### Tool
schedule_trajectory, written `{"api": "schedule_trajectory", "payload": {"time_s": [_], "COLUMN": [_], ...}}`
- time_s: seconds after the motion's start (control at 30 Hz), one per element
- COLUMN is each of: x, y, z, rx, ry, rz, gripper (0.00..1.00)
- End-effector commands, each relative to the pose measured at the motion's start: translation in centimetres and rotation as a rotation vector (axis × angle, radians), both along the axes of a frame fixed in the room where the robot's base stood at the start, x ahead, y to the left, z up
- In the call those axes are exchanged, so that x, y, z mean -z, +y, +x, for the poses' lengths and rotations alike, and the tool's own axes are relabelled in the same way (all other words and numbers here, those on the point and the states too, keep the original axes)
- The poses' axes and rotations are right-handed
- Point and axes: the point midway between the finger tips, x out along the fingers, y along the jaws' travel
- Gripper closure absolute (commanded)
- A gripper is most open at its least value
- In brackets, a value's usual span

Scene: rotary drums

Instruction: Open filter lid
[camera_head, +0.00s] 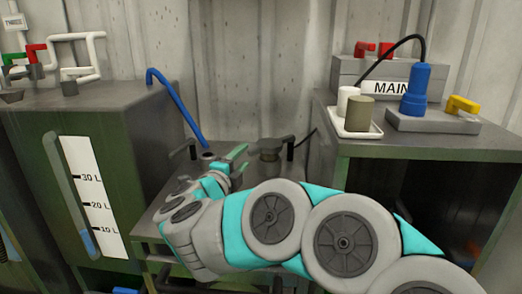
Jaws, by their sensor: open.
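My gripper (238,160) is at the end of my grey and teal arm, over the low dark metal bench in the middle. Its green fingers are apart and nothing shows between them. A dark round cap with a side handle (269,149) stands on the bench just right of the fingers. It may be the filter lid, but I cannot tell for sure. It looks closed, and the gripper appears apart from it. A dark bent handle (184,149) is left of the gripper. My arm hides much of the bench's front and right side.
A green tank (120,150) with a litre scale stands left, and a blue pipe (177,108) slants down from it to the bench. On the right, a cabinet (420,143) carries a MAIN box (375,72), a blue plug (415,88) and a tray with two cups (357,131). A wall closes the back.

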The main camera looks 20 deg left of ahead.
Motion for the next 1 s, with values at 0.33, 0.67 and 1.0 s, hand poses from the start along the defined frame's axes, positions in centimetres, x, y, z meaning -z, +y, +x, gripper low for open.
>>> {"api": "schedule_trajectory", "payload": {"time_s": [0.33, 0.67, 1.0], "x": [1.6, 1.7, 1.6], "y": [-1.3, -2.0, -2.3], "z": [-0.4, 4.4, 6.5], "rx": [0.122, 0.12, 0.117], "ry": [-0.006, -0.006, -0.007], "rz": [0.009, 0.006, 0.009], "gripper": [0.47, 0.47, 0.47]}}
